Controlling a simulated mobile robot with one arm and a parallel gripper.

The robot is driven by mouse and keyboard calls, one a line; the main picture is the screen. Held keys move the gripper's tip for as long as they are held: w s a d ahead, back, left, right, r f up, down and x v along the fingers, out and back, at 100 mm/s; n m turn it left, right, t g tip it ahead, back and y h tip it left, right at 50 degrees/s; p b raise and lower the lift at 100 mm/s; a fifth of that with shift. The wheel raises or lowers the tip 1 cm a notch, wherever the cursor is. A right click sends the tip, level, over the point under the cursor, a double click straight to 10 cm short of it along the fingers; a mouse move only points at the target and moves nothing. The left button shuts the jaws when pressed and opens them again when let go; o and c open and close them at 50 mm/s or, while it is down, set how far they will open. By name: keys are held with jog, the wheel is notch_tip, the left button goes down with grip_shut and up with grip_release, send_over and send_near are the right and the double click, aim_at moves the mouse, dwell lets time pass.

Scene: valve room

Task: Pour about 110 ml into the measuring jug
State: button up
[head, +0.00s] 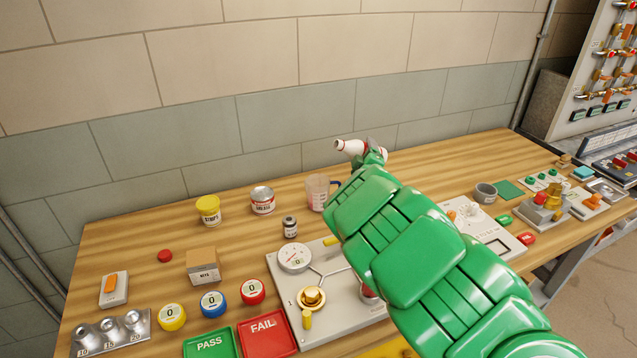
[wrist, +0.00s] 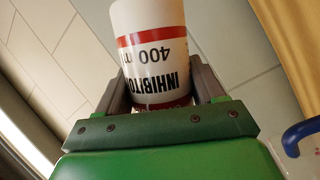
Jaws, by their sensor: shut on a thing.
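My gripper (head: 373,151) is shut on a white bottle (head: 350,147) with red bands. In the wrist view the bottle (wrist: 150,65) reads "INHIBITOR" and "400 m", upside down, and sits between both fingers (wrist: 165,92). In the head view the bottle lies tipped close to horizontal, its narrower end to the left. The clear measuring jug (head: 318,193) with red markings stands upright on the bench, below and slightly left of the bottle. Its blue handle (wrist: 303,136) shows at the right edge of the wrist view. No stream is visible, and the liquid level cannot be read.
A grease tin (head: 262,200), a yellow-lidded tub (head: 208,210) and a small dark jar (head: 290,227) stand left of the jug. A gauge panel (head: 325,318) lies in front. My green arm covers the bench right of the jug. The wall is behind.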

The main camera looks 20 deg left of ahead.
aim_at(351, 142)
jog(key=shift+s+a+f+m, duration=0.15)
jog(key=shift+f+m, duration=0.15)
jog(key=shift+f, duration=0.2)
jog(key=shift+s+a+f+m, duration=0.15)
jog(key=shift+f+m, duration=0.15)
jog(key=shift+f, duration=0.15)
jog(key=m+g, duration=0.1)
jog(key=s+a+r+m+g, duration=0.1)
jog(key=m, duration=0.1)
jog(key=shift+s+a+r, duration=0.1)
jog(key=shift+s+a, duration=0.05)
jog(key=shift+a, duration=0.1)
jog(key=shift+f+m+g, duration=0.5)
jog(key=shift+f+m, duration=0.2)
jog(key=shift+m, duration=0.1)
jog(key=shift+s+a+m+g, duration=0.2)
jog(key=shift+m+g, duration=0.15)
jog(key=shift+m, duration=0.3)
jog(key=shift+s+a+m+g, duration=0.1)
jog(key=shift+s+m+g, duration=0.2)
jog(key=shift+m, duration=0.35)
jog(key=shift+s+a+r+m+g+y+b, duration=0.2)
jog(key=shift+r+m+g, duration=0.1)
jog(key=shift+r, duration=0.3)
jog(key=shift+s+a+r+m+g+y+b, duration=0.1)
jog(key=shift+a+r+m+g+y, duration=0.15)
jog(key=shift+r, duration=0.3)
jog(key=shift+d, duration=0.1)
jog(key=shift+r, duration=0.1)
jog(key=shift+r, duration=3.55)
